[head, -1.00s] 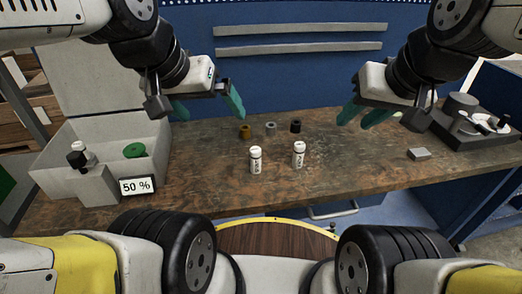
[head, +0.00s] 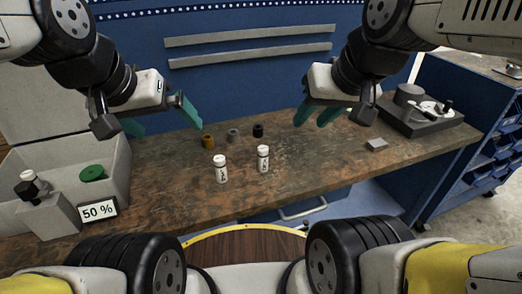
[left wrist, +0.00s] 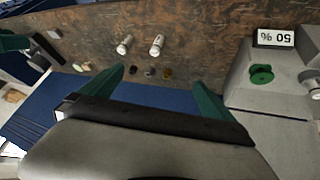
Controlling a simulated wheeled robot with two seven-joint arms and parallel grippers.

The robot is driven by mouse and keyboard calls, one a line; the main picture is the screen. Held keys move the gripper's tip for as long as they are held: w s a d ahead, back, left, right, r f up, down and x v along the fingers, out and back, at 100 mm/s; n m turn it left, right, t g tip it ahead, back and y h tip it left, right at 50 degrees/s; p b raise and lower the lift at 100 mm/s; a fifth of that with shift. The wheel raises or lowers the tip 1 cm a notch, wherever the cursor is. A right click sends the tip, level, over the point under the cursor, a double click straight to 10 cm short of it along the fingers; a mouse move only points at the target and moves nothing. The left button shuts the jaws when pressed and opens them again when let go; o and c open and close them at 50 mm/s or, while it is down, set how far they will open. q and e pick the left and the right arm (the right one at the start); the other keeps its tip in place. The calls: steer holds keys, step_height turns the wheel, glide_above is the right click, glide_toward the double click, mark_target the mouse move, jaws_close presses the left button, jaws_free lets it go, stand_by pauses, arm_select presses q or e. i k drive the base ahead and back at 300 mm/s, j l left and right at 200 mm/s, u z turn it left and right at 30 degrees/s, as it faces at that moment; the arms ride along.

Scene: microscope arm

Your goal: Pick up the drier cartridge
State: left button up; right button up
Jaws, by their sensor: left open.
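Two white capped bottles with dark lettering stand upright on the bench: the left bottle (head: 221,172) and the right bottle (head: 263,160). I cannot tell whether either is the drier cartridge. They also show in the left wrist view (left wrist: 124,44) (left wrist: 157,45). Behind them stand a small amber cylinder (head: 208,141), a grey one (head: 233,135) and a black one (head: 258,131). My left gripper (head: 165,128) is open and empty, above the back left of the bench, beyond the bottles. My right gripper (head: 312,119) appears open and empty, above the back, right of the cylinders.
A grey block (head: 376,144) and a dark turntable-like device (head: 422,112) sit at the right. The bench front is clear.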

mark_target(28, 175)
steer(key=u, duration=1.85)
steer(key=i+j+u, duration=0.2)
steer(key=i+u, duration=0.2)
